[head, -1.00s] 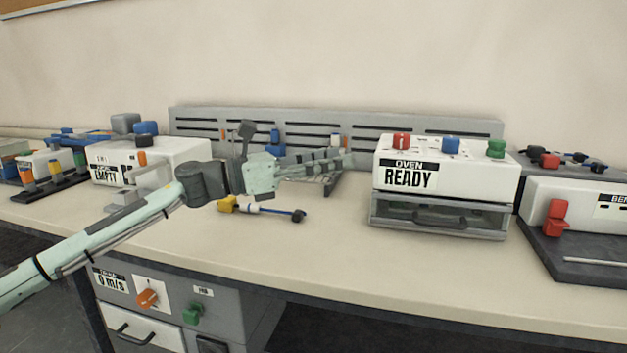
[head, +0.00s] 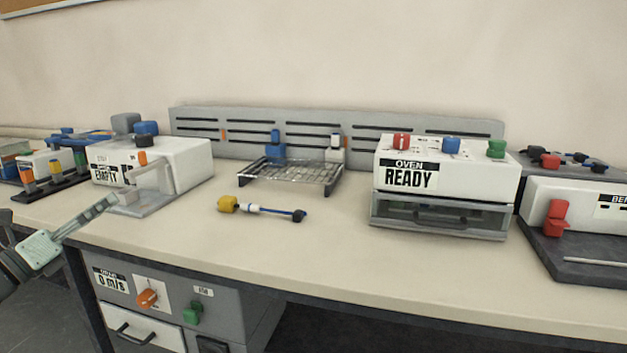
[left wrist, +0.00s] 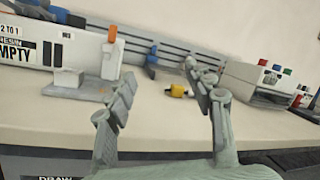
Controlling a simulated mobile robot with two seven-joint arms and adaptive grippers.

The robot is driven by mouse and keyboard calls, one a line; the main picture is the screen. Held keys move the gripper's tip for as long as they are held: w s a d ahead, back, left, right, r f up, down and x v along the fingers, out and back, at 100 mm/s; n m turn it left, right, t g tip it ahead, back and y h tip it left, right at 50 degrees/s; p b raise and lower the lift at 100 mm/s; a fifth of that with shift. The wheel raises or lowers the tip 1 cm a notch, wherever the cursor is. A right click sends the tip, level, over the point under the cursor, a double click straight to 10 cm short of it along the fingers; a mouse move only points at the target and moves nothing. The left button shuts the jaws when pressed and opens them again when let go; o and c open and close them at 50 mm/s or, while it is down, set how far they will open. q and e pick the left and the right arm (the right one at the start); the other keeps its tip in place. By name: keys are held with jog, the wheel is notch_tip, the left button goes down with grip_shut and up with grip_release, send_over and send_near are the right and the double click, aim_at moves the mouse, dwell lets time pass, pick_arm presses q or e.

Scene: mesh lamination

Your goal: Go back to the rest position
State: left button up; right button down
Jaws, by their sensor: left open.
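My left gripper (head: 92,217) is at the lower left of the head view, in front of the bench's front edge near the white machine labelled EMPTY. In the left wrist view its two fingers (left wrist: 166,98) are spread wide with nothing between them but the bench beyond. My right gripper is in neither view.
The bench top (head: 330,250) is clear at the front middle. On it stand the EMPTY machine (head: 190,160), a wire rack (head: 290,174), a yellow-and-blue tool (head: 260,208) and the oven (head: 445,165) reading READY. A drawer cabinet (head: 240,310) is below.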

pick_arm(q)
jog(key=a+f+n+g+y, duration=0.2)
jog(key=a+f+n+y, duration=0.2)
jog(key=a+n+y, duration=0.6)
jog(key=a+f+n+g+y, duration=0.1)
jog(key=a+f+n+y, duration=0.2)
jog(key=a+n+y, duration=0.65)
jog(key=s+a+f+n+g, duration=0.9)
jog(key=s+f+n+g, duration=0.2)
jog(key=n, duration=0.5)
jog(key=s+d+f+m+h, duration=0.1)
jog(key=s+d+f+h, duration=0.15)
jog(key=d+f, duration=0.7)
jog(key=s+d+f+m+h, duration=0.1)
jog(key=s+d+f, duration=0.3)
jog(key=d+f, duration=0.55)
jog(key=s+d+f+h, duration=0.2)
jog(key=s+d+f, duration=0.2)
jog(key=s+d, duration=0.4)
jog(key=s+d+f+g+h, duration=0.1)
jog(key=s+d+f+h, duration=0.2)
jog(key=s+d, duration=0.6)
jog(key=d+f+n, duration=0.1)
jog(key=d+f, duration=0.1)
jog(key=d, duration=0.6)
jog(key=shift+s, duration=0.25)
